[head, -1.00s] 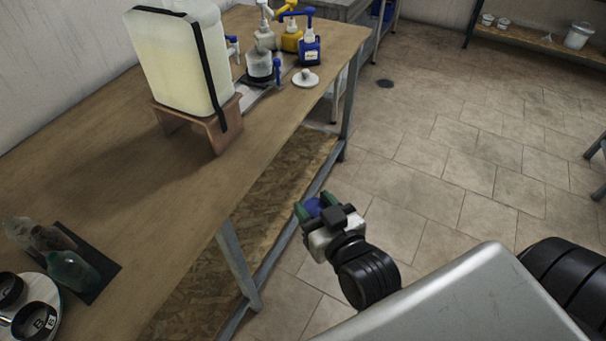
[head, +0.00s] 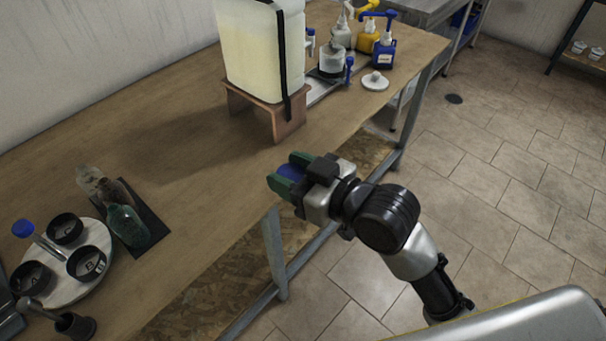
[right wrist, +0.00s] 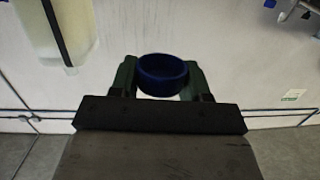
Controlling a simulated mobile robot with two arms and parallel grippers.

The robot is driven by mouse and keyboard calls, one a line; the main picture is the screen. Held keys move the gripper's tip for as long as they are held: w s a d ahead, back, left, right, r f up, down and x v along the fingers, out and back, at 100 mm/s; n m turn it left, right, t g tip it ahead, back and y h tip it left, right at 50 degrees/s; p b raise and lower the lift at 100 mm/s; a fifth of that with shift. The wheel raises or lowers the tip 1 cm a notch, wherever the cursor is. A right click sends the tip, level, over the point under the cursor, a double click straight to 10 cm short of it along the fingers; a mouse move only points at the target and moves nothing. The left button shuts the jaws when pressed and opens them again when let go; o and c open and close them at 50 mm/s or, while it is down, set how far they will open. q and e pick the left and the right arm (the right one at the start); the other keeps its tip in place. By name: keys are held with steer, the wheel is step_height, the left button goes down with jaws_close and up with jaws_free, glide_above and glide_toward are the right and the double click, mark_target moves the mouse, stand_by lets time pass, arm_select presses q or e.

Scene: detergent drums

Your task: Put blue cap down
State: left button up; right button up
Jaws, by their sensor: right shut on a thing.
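The blue cap (right wrist: 162,72) is between the green fingers of my right gripper (right wrist: 160,78) in the right wrist view. In the head view, my right gripper (head: 284,177) is shut on the blue cap (head: 291,172), at the front edge of the wooden table (head: 190,150). The gripper partly hides the cap there. I cannot tell whether the cap touches the table. My left gripper is not in view.
A large drum (head: 262,50) of pale liquid stands on a wooden stand (head: 290,127). Pump bottles (head: 382,60) and a white lid (head: 375,81) stand beyond it. Bottles on a dark mat (head: 152,234) and a round holder (head: 85,285) are at left. Table between is clear.

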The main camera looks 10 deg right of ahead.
steer(key=w+a+f+n+g+y, duration=0.3)
steer(key=f+n+g, duration=0.1)
steer(key=g, duration=0.1)
steer(key=shift+w+a+f+y, duration=0.3)
steer(key=shift+w+f, duration=0.1)
steer(key=shift+n, duration=0.3)
steer(key=shift+s+d+n+g+y, duration=0.15)
steer(key=shift+d+n+g+y, duration=0.15)
steer(key=shift+d+n+g, duration=0.5)
steer(key=shift+s+d+n+g+y, duration=0.25)
steer(key=shift+n+g, duration=0.35)
steer(key=shift+g, duration=0.6)
steer(key=shift+s+d+n+g+y, duration=0.1)
steer(key=shift+d+n+g+y, duration=0.3)
steer(key=shift+n+g, duration=0.45)
